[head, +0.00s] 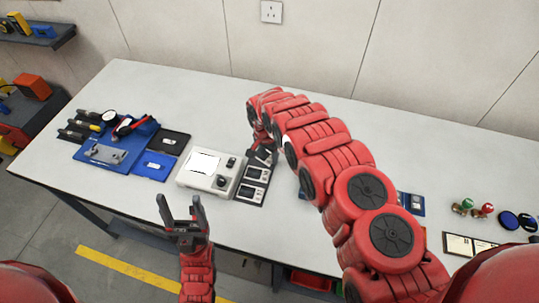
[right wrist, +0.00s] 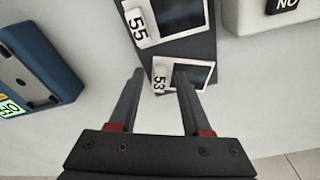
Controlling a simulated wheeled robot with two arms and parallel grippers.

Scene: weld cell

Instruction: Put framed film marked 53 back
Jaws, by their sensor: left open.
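The framed film marked 53 (right wrist: 196,74) lies at the end of a black holder (right wrist: 190,47), its white number tag (right wrist: 160,76) toward my right gripper. In the head view this film (head: 257,173) is the farther of two in the holder (head: 240,195). The film marked 55 (right wrist: 180,16) lies beside it. My right gripper (right wrist: 160,74) is open, its fingertips apart on either side of the tag; contact cannot be told. In the head view the right gripper (head: 264,155) is at the holder's far end, partly hidden. My left gripper (head: 181,212) is open and empty near the table's front edge.
A white box with a bright panel (head: 203,163) stands left of the holder. A blue tray (head: 154,165), black tray (head: 170,141) and tool mat (head: 110,158) lie farther left. A blue block (right wrist: 35,68) stands on the other side. My right arm hides the table's middle.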

